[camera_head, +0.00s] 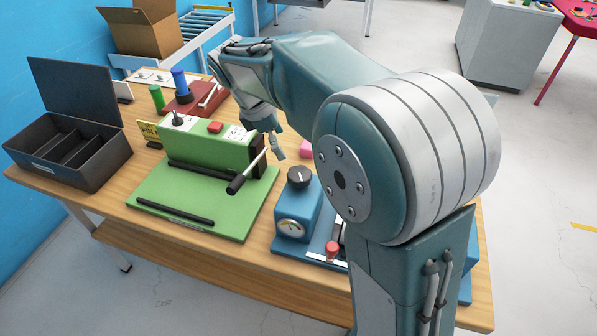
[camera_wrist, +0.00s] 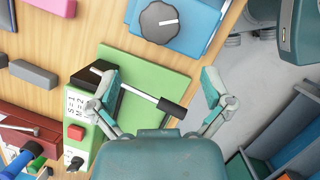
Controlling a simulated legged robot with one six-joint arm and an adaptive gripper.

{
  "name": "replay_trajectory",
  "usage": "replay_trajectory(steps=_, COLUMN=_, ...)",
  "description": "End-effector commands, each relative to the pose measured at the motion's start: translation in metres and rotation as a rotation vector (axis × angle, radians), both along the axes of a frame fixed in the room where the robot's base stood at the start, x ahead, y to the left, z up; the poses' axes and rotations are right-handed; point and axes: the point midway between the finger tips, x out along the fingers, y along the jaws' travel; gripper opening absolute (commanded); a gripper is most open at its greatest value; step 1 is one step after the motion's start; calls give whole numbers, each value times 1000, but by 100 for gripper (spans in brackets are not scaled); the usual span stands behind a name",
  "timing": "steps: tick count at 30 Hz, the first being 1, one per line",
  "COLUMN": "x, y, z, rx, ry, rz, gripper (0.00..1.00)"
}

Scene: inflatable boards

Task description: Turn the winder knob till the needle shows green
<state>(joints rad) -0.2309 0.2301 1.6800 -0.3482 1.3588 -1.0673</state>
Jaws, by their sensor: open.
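The winder is a blue box with a black round knob (camera_head: 298,177) on top, bearing a white pointer line. A round dial (camera_head: 290,226) is on its front face; its needle is too small to read. In the wrist view the knob (camera_wrist: 159,21) shows near the top, beyond the fingertips, and the dial is out of view. My gripper (camera_head: 271,138) is open and empty, behind and left of the knob, apart from it. In the wrist view the two fingers (camera_wrist: 160,82) are wide apart, with the green machine's crank showing between them.
A green machine (camera_head: 205,145) with a crank (camera_head: 247,172) stands left of the winder. A red lever (camera_head: 332,249) is right of the dial. A black open-lidded box (camera_head: 70,160) stands at the table's left end. My arm hides the table's right part.

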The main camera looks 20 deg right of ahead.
Motion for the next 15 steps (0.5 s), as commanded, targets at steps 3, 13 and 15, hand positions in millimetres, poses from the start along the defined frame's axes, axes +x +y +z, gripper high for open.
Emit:
replay_trajectory(steps=3, x=1, y=4, z=0, rx=-29, ry=32, rz=102, gripper=100)
replay_trajectory(steps=13, x=-1, y=-11, z=-35, rx=-33, ry=43, rz=119, gripper=100)
replay_trajectory(steps=15, x=-1, y=-16, z=-47, rx=-33, ry=42, rz=118, gripper=100)
